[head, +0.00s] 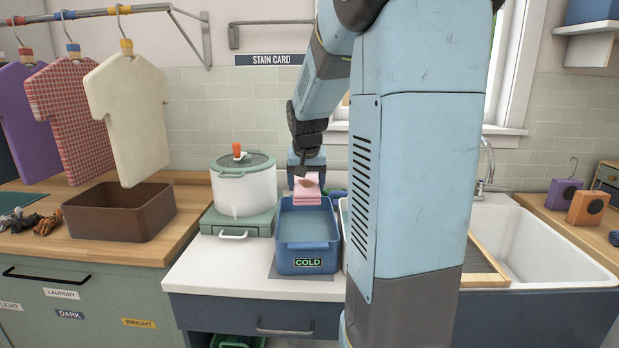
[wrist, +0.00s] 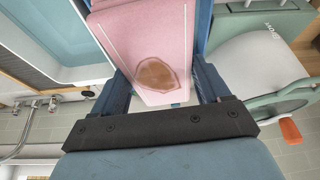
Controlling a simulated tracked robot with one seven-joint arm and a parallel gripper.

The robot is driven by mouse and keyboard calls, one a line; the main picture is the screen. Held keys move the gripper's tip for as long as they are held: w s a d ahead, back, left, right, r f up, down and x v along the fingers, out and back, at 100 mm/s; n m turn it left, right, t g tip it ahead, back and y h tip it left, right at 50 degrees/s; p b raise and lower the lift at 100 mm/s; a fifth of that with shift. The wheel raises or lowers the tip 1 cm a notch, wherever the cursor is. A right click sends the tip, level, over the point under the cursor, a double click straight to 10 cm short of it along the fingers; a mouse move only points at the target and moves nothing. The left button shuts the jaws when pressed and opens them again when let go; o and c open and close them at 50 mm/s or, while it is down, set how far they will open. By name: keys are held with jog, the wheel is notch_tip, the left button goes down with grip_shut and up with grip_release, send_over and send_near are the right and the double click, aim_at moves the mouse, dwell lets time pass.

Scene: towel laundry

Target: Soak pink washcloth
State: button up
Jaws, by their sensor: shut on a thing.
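The pink washcloth (head: 307,190) is folded and has a brown stain on its face. My gripper (head: 304,176) is shut on it and holds it at the back end of the blue basin marked COLD (head: 308,264). In the wrist view the washcloth (wrist: 120,35) lies between the two blue fingers of my gripper (wrist: 160,80), with the stain facing the camera. The basin holds water. I cannot tell whether the cloth's lower edge touches the water.
A white pot (head: 244,188) with a lid stands left of the basin on a green base. A brown bin (head: 120,212) is farther left, below hanging shirts. A white sink (head: 545,245) is at right. My arm hides the counter just right of the basin.

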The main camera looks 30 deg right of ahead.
notch_tip(320, 180, down, 10)
dwell(0.8)
jog(key=shift+r, duration=0.1)
jog(key=o, duration=1)
jog(key=shift+o, duration=0.2)
jog(key=shift+r, duration=0.1)
jog(key=shift+w+r, duration=0.1)
jog(key=shift+r, duration=3.8)
